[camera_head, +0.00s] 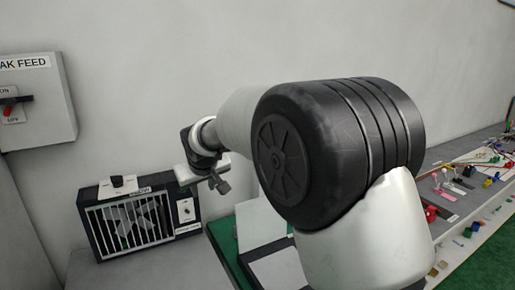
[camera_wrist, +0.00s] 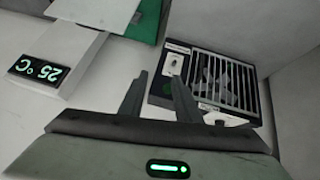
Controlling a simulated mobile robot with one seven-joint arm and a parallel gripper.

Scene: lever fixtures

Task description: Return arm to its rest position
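My arm reaches across the middle of the head view. My gripper (camera_head: 219,180) hangs at its far end, near the heater-like box and above the surface; its fingers are mostly hidden or small there. In the wrist view my gripper (camera_wrist: 158,95) shows two dark fingers standing apart with nothing between them. The black box with a white grille (camera_head: 132,224) stands on the grey surface at left, with knobs on its top and front. In the wrist view the same box (camera_wrist: 222,82) lies beyond the right finger; I see no clear contact.
A wall box labelled "AK FEED" (camera_head: 38,105) with a red-and-black switch hangs at the left. A device showing 25 °C (camera_wrist: 40,73) is left in the wrist view. A green mat (camera_head: 226,245) lies below my arm. Small coloured parts (camera_head: 445,194) cover the right bench.

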